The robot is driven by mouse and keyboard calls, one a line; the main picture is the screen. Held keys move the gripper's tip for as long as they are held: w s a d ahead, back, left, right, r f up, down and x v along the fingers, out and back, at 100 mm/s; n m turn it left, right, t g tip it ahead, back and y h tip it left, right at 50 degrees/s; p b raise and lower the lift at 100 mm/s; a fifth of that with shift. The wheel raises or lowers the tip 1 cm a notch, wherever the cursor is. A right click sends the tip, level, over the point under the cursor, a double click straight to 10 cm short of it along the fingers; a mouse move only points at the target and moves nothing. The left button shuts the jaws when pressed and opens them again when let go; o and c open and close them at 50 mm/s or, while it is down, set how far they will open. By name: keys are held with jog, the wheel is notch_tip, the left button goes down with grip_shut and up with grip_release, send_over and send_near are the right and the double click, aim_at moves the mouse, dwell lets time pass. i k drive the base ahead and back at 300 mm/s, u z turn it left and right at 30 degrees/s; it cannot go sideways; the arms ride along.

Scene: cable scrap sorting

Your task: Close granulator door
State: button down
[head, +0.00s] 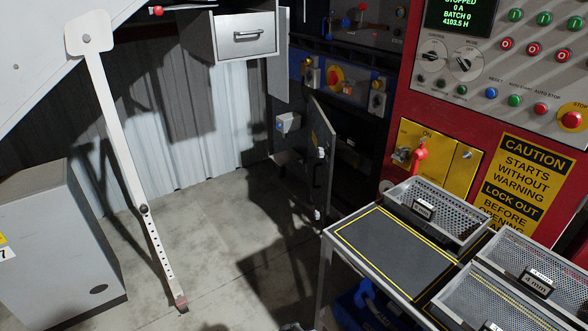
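The granulator door (321,140) is a dark grey upright panel at the centre of the head view. It stands swung open, at an angle to the dark machine front, and the dark interior (350,158) shows to its right. My gripper is not seen in this view.
A bench (392,243) with wire-mesh trays (436,211) stands at the lower right, close to the door. A red control cabinet (400,110) rises behind it. A grey box (55,250) stands at the left. The concrete floor (215,235) left of the door is clear.

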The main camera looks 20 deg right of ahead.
aim_at(320, 171)
jog(key=u, duration=0.75)
jog(key=i, duration=1.4)
jog(key=u, duration=0.2)
